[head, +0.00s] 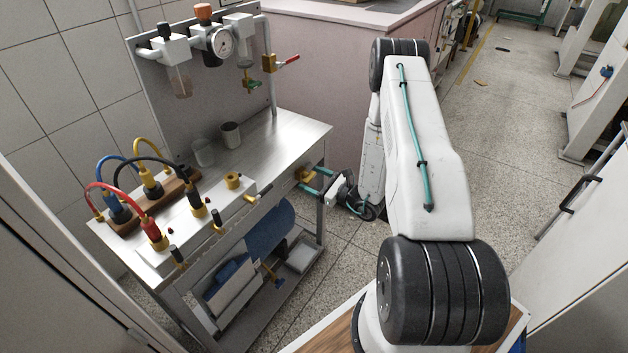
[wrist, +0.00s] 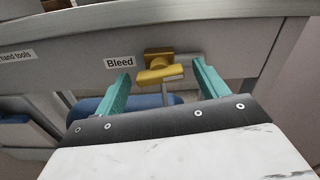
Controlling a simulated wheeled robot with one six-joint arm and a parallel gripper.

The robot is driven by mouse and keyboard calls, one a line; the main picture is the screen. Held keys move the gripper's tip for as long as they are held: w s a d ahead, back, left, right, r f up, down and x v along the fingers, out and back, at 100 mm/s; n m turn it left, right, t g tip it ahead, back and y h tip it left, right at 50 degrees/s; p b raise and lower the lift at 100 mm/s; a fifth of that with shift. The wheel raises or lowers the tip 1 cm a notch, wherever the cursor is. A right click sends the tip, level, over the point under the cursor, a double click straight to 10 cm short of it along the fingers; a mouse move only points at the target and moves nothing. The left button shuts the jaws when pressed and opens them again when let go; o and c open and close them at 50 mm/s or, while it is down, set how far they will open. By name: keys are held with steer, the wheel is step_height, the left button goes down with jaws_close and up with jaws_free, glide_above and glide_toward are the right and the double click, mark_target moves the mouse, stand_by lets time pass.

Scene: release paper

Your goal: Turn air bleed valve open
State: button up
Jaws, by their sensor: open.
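The bleed valve (wrist: 159,58) is a small brass fitting on the grey front edge of the bench, just right of a "Bleed" label (wrist: 119,62). Its yellow handle (wrist: 158,77) lies roughly sideways in the wrist view. A short grey rod shows below the handle. In the head view the brass valve (head: 303,174) is at the bench's right front edge. My gripper (wrist: 160,70) is open, with one teal finger on each side of the handle. Both fingers look apart from it. My gripper (head: 314,180) also shows in the head view, close to the valve.
The metal bench (head: 270,140) carries a board with colored cables (head: 150,175), two cups and a back panel with a gauge (head: 221,42). A red-handled valve (head: 287,62) is on the right pipe. A lower shelf holds a blue item (head: 270,228).

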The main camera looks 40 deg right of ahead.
steer(key=c, duration=1)
steer(key=shift+m, duration=0.9)
steer(key=o, duration=1)
steer(key=shift+s, duration=0.1)
